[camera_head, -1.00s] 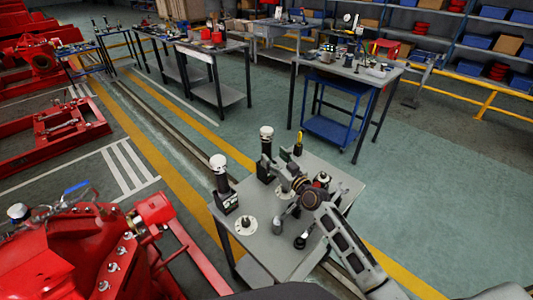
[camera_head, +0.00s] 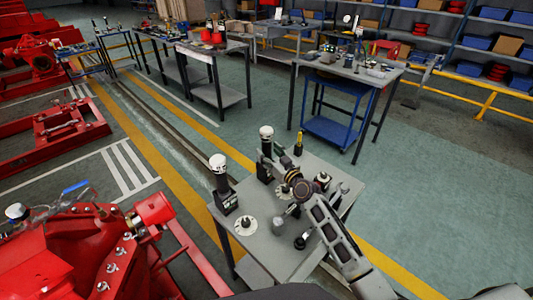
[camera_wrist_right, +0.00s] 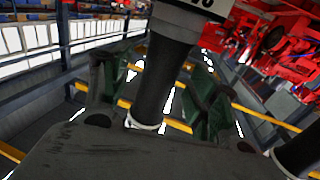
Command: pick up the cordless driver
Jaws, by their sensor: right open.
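Two upright tools with white tops and black bodies, which look like cordless drivers, stand on the grey table (camera_head: 262,222). The nearer-left driver (camera_head: 221,178) stands at the table's left edge, the farther driver (camera_head: 266,136) at its back. My right gripper (camera_head: 273,162) is open right beside the farther driver. In the right wrist view, a black handle (camera_wrist_right: 163,85) stands between the two open dark green fingers (camera_wrist_right: 158,88). I cannot tell whether they touch it. Another black cylinder (camera_wrist_right: 302,150) shows at the lower right. My left gripper is not in view.
A yellow-topped tool (camera_head: 298,146) stands behind my right wrist. A white disc with a dark hub (camera_head: 245,224) and small dark parts (camera_head: 300,242) lie on the table. Red machinery (camera_head: 70,250) is close on the left. Floor to the right is clear.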

